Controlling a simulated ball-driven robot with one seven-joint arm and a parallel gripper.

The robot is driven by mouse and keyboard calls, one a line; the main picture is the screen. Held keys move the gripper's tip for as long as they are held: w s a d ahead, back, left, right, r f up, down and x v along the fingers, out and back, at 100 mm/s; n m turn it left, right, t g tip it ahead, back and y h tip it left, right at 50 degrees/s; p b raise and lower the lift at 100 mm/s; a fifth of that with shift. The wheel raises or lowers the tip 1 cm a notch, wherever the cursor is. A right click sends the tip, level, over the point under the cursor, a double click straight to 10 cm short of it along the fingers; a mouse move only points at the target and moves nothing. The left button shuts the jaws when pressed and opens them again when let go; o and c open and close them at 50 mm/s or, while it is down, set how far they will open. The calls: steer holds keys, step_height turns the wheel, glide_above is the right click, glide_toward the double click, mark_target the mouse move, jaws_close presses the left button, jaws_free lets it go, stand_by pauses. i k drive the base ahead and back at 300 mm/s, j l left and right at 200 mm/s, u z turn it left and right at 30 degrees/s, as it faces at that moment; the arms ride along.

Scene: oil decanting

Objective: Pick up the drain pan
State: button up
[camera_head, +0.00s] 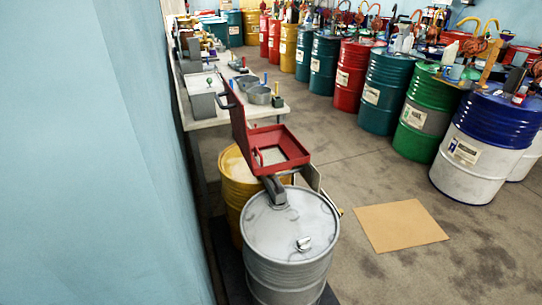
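A round, shallow grey metal pan (260,95) stands on the near end of the long workbench (213,121) at the left. It looks like the drain pan, though no label shows. It seems to rest upright, close to the bench's right edge. The upper part of a red frame stands near its left front. My gripper is not visible in this view, and no gripper touches the pan.
A grey drum (290,225) stands in front, with a yellow drum (236,185) and red tray-like frame (278,148) behind it. Coloured drums line the right, including a blue-and-white one (485,145). A cardboard sheet (401,226) lies on open floor. A blue wall borders the left.

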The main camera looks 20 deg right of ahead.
mark_target(264, 92)
steer(key=i+l+z, duration=0.3)
steer(key=l+z, duration=0.2)
steer(key=i+l+z, duration=0.6)
steer(key=z, duration=0.35)
steer(key=i+z, duration=0.45)
steer(key=i+l, duration=0.1)
steer(key=i, duration=0.9)
steer(key=i+j+u, duration=0.15)
steer(key=i+u, duration=0.75)
steer(key=i+l+u, duration=0.15)
steer(key=i+u, duration=0.15)
steer(key=u, duration=0.15)
